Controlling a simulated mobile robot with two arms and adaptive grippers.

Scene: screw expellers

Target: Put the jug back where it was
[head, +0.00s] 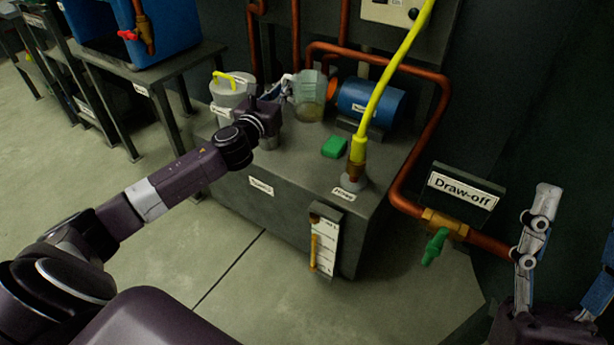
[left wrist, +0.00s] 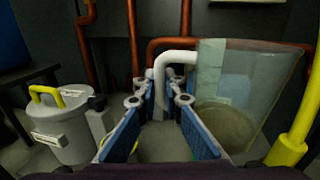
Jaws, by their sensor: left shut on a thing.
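The jug (head: 309,88) is clear and pale, with a little brownish liquid low inside. It is over the rear of the grey tank top, left of the blue motor. In the left wrist view the jug (left wrist: 248,85) fills the right side, roughly upright. My left gripper (head: 287,86) is shut on the jug's pale handle (left wrist: 172,62), between its fingertips in the left wrist view. I cannot tell whether the jug's base touches the top. My right gripper (head: 572,250) is at the lower right, fingers apart, empty, away from the jug.
A lidded grey pot (head: 229,92) with a yellow handle stands left of the jug. The blue motor (head: 371,102), a green block (head: 335,147) and a yellow hose (head: 385,80) are to the right. Copper pipes (head: 432,125) run behind. A green-handled draw-off valve (head: 436,245) is at right.

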